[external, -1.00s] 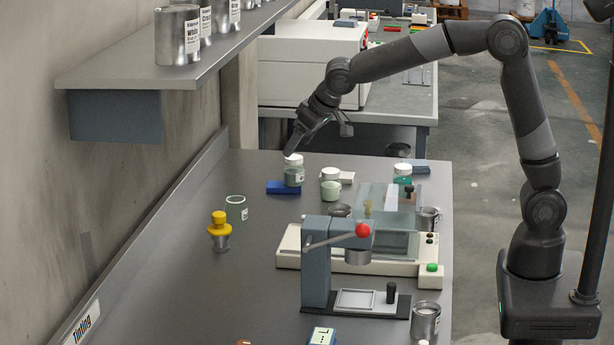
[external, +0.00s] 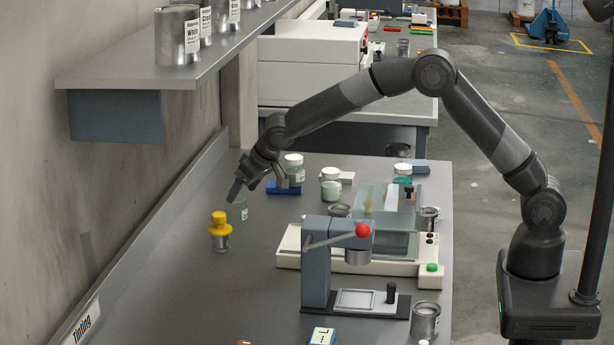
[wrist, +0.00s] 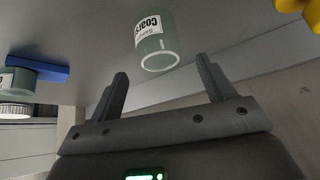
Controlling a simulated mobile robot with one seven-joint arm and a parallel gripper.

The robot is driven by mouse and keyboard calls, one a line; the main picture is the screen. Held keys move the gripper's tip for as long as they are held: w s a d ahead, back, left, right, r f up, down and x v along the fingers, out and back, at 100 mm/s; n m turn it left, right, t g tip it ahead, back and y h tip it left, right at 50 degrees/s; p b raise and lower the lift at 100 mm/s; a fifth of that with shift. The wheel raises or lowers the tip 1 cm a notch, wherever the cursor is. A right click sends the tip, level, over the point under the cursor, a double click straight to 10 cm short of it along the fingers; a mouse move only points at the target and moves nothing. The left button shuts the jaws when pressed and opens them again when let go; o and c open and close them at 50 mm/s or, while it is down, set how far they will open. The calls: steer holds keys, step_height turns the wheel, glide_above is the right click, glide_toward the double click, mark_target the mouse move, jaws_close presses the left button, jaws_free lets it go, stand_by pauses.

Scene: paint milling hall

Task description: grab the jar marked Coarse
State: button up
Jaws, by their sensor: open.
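The jar marked Coarse (external: 238,213) is a small pale green, see-through jar with a white label and no lid. It stands on the grey bench, and its rim is partly hidden by a finger in the external view. In the wrist view the Coarse jar (wrist: 157,45) shows its label and open mouth, ahead of the fingertips and roughly centred between them. My gripper (external: 261,191) is open and empty, just above and beside the jar. In the wrist view my gripper (wrist: 164,78) has both fingers spread, with no visible contact with the jar.
A yellow-topped metal item (external: 219,230) stands close to the left of the jar. A white-lidded jar (external: 293,170) sits by a blue block (external: 283,187) behind it. A lever press (external: 316,262) stands at front right. The bench left of centre is mostly clear.

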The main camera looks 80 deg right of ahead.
mark_target(236, 201)
steer(key=shift+x, duration=2.7)
steer(key=c, duration=1)
